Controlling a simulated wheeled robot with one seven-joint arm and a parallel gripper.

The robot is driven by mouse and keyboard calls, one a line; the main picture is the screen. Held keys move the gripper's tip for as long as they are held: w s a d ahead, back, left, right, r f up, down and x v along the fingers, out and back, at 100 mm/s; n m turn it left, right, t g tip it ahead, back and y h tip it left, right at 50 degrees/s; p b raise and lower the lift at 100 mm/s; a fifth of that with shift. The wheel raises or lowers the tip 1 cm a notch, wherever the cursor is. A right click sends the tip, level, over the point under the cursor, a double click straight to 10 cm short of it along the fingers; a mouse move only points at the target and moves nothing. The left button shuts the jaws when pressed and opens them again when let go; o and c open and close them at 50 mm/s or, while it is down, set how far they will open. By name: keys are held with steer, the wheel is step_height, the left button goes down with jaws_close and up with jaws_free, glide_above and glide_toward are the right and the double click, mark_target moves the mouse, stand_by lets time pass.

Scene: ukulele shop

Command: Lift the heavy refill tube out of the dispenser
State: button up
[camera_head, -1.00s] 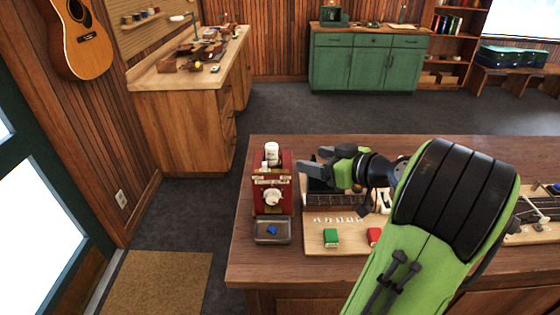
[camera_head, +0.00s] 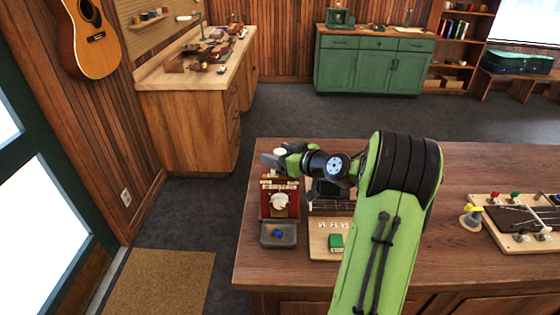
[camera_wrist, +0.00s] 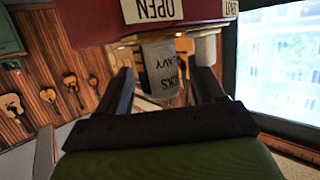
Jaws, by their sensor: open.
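The red dispenser (camera_head: 268,205) stands upright on the wooden counter, with a white knob on its front. In the wrist view its red body (camera_wrist: 85,22) fills the top and carries an "OPEN" label. A grey tube (camera_wrist: 160,68) with lettering ending in "HEAVY" shows between the fingers of my open gripper (camera_wrist: 163,78). I cannot tell whether the fingers touch it. A second pale tube (camera_wrist: 206,48) is beside it, near the right finger. In the head view my gripper (camera_head: 274,160) is at the dispenser's top and hides most of the tubes.
Another board (camera_head: 520,238) with a dark instrument neck lies farther right. The counter between is bare.

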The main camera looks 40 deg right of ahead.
steer(key=shift+s, duration=0.1)
steer(key=shift+c, duration=0.3)
steer(key=c, duration=1)
